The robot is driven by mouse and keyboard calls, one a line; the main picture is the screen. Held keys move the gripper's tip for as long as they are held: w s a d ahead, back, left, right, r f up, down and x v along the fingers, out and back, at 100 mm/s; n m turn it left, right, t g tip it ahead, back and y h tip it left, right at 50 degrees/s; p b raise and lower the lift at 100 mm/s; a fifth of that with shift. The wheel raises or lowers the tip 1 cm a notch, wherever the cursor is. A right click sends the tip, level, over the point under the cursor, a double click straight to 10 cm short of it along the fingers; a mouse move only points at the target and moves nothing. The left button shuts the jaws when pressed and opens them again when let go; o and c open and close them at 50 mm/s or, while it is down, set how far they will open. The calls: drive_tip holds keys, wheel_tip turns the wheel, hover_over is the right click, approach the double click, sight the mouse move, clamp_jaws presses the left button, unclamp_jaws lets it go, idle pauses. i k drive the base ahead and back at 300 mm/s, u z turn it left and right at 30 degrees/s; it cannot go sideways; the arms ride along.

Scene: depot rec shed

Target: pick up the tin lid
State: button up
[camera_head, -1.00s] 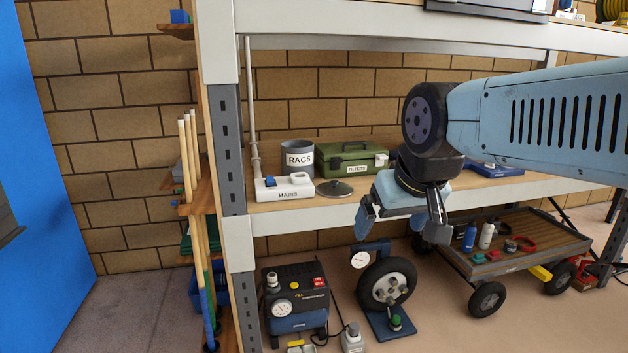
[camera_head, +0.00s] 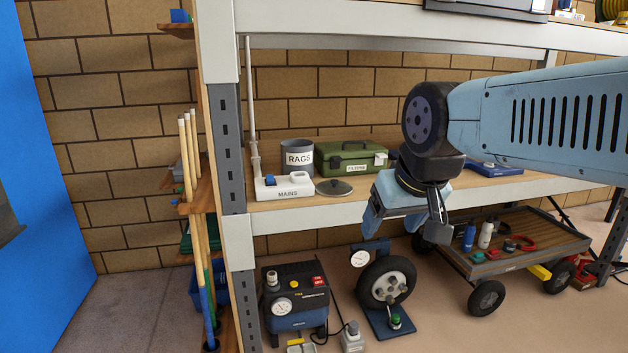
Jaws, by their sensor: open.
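My gripper (camera_head: 398,232) hangs in front of the shelf, to the right of the lid and lower in the picture. Its two fingers are spread, with nothing between them. The lid is in full view and apart from the gripper.
A grey RAGS tin (camera_head: 297,152) and a green FILTERS case (camera_head: 352,158) stand behind the lid. The shelf's pale front beam (camera_head: 300,219) runs below it. A grey upright (camera_head: 228,140) stands at left. A wheel on a stand (camera_head: 386,284) and a cart (camera_head: 540,235) are below.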

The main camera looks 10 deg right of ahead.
sight(332, 187)
drive_tip(key=k, duration=1.15)
drive_tip(key=z, duration=0.35)
drive_tip(key=i, duration=2.3)
drive_tip(key=u, duration=0.8)
drive_tip(key=k, duration=0.85)
drive_tip(key=u, duration=0.25)
drive_tip(key=i, duration=0.3)
drive_tip(key=z, duration=0.1)
